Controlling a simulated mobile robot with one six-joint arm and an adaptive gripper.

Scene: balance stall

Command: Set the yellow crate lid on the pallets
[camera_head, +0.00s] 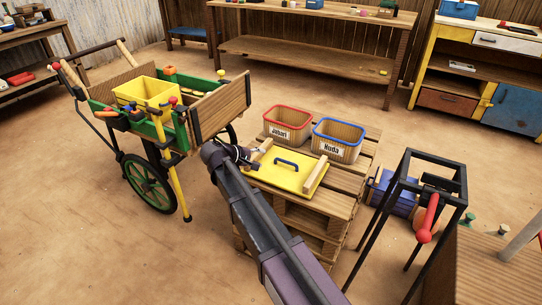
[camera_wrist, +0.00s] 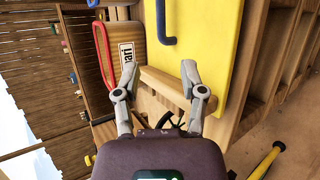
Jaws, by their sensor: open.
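The yellow crate lid (camera_head: 285,174) lies on the wooden pallets (camera_head: 342,205), with a blue handle (camera_head: 287,162) and a pale wooden batten along each side. My gripper (camera_head: 251,156) is at the lid's left side, by the left batten (camera_head: 262,150). In the wrist view my gripper (camera_wrist: 160,70) is open, with its fingers apart near the batten (camera_wrist: 163,86). The lid (camera_wrist: 207,42) and its handle (camera_wrist: 163,25) show beyond. Whether a finger touches the batten cannot be told. My arm hides part of the lid's near left edge.
A red-rimmed bin (camera_head: 287,125) and a blue-rimmed bin (camera_head: 337,140) stand on the pallets behind the lid. A cart (camera_head: 207,112) holding a yellow crate (camera_head: 146,92) is at left. A dark frame stand (camera_head: 407,160) and a blue box (camera_head: 390,194) are at right.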

